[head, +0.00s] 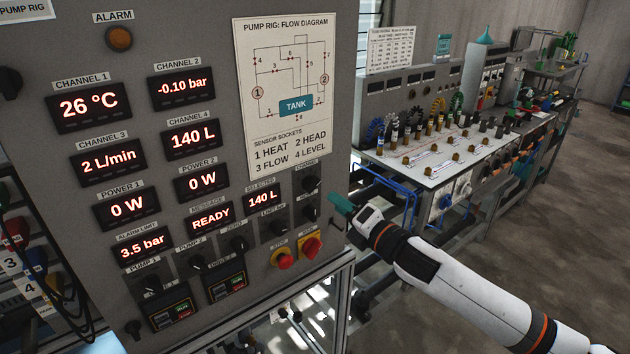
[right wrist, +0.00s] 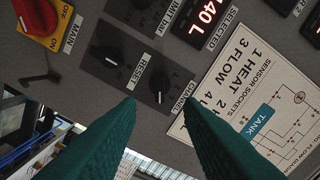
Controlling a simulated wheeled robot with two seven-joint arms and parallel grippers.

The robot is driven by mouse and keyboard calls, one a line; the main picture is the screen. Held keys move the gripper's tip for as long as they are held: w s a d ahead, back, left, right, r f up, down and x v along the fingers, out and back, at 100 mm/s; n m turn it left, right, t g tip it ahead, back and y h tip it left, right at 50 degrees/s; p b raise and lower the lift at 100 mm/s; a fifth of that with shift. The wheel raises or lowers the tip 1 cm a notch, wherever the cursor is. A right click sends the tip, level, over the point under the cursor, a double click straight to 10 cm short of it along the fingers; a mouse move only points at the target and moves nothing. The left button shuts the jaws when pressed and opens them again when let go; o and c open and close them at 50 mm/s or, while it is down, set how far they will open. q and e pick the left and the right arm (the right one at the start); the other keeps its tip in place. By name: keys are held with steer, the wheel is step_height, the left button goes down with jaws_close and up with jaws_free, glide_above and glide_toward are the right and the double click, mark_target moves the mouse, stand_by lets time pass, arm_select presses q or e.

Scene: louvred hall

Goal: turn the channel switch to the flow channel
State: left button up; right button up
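The channel switch (head: 311,183) is a small black rotary knob at the right edge of the grey panel. In the right wrist view the channel switch (right wrist: 158,86) shows with a pale pointer mark and its label beside it. My right gripper (head: 341,205), with teal fingers, is just off the panel's right edge. In the right wrist view my right gripper (right wrist: 158,103) is open and empty, with the switch apart from and beyond the gap between its fingertips. The selected display (head: 263,198) reads 140 L, as channel 4 (head: 193,139) does. Channel 3 (head: 108,161) reads 2 L/min. My left gripper is not in view.
A red main switch (head: 312,246) and a red stop button (head: 284,261) are below. The flow diagram (head: 287,95) lists 3 as flow. A cluttered bench (head: 440,172) stands to the right.

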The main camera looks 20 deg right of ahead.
mark_target(315, 187)
steer(key=shift+x, duration=4.4)
steer(key=shift+f, duration=0.1)
jaws_close()
